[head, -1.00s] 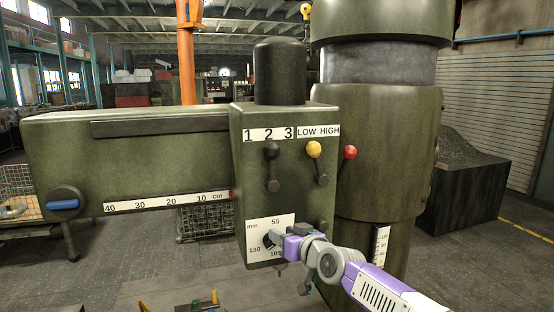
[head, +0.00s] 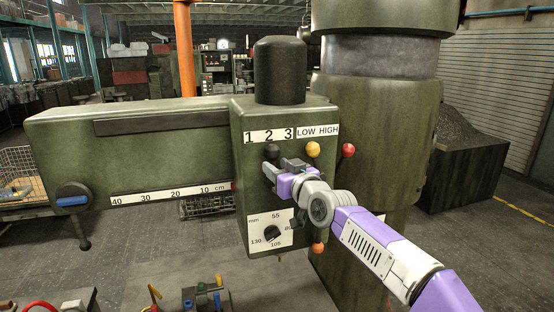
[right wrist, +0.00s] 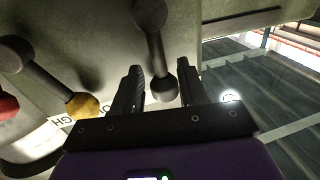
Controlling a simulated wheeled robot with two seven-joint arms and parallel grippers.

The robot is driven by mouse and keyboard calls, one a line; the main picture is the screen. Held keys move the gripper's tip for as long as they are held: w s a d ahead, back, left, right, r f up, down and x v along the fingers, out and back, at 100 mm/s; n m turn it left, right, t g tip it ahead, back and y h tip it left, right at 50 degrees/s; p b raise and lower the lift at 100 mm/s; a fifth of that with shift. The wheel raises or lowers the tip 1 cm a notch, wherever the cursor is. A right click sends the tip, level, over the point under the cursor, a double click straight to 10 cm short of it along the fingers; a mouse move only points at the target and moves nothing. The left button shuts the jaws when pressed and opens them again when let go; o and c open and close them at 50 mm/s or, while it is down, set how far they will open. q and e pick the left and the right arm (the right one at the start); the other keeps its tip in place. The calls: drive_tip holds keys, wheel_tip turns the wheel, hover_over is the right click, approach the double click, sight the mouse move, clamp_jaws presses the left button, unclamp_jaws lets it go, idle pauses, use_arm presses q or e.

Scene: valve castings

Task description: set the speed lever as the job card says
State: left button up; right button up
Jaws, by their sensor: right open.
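The black-knobbed lever (head: 272,151) is on the green machine head, under a scale marked 1, 2, 3 (head: 268,135). Its knob is up near the 2. My right gripper (head: 270,173) is at this lever and hides its lower part. In the right wrist view the black knob (right wrist: 165,90) lies between the two open fingers (right wrist: 160,78), close to the right one; I see no grip on it. A yellow-knobbed lever (head: 313,149) sits under LOW HIGH (head: 318,131), and shows left of the fingers (right wrist: 83,105). My left gripper is out of view. I cannot make out a job card.
A red knob (head: 348,150) is right of the yellow one. Below my gripper are a dial (head: 272,233) marked 55 to 130 mm and an orange knob (head: 318,248). A blue handle (head: 71,201) is on the arm's left end. Coloured items stand at the bottom edge.

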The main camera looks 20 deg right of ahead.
drive_tip(key=shift+w+a, duration=0.1)
drive_tip(key=shift+w, duration=0.3)
drive_tip(key=shift+c, duration=0.3)
clamp_jaws()
drive_tip(key=shift+r, duration=0.1)
